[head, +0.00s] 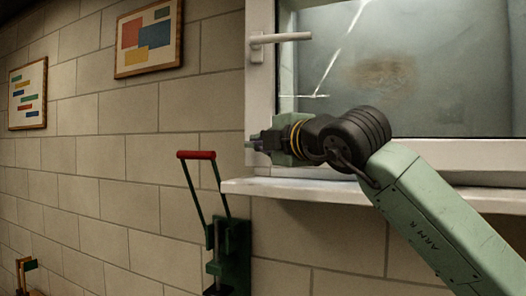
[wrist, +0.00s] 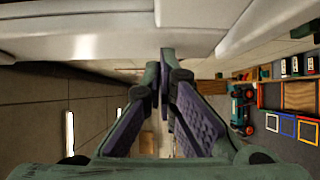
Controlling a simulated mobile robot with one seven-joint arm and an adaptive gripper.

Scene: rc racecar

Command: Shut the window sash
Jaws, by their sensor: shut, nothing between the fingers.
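The window sash (head: 265,80) has a white frame around dull, cracked glass (head: 410,75). Its white lever handle (head: 280,38) points right at the upper left. Whether the sash stands slightly off its outer frame I cannot tell. My gripper (head: 250,144) is shut and empty, pointing left in front of the lower left corner of the window, below the handle and just above the sill. Any contact with the frame is unclear. In the wrist view, the purple-padded fingers of my gripper (wrist: 163,60) meet at the tips beneath a pale white ledge or frame (wrist: 110,30).
The white sill (head: 300,190) runs below my arm. A green stand with a red-handled lever (head: 230,250) is on the left below it. Two framed pictures (head: 148,40) hang on the block wall. The wrist view shows a small wheeled vehicle (wrist: 241,108) and coloured frames (wrist: 288,125) at right.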

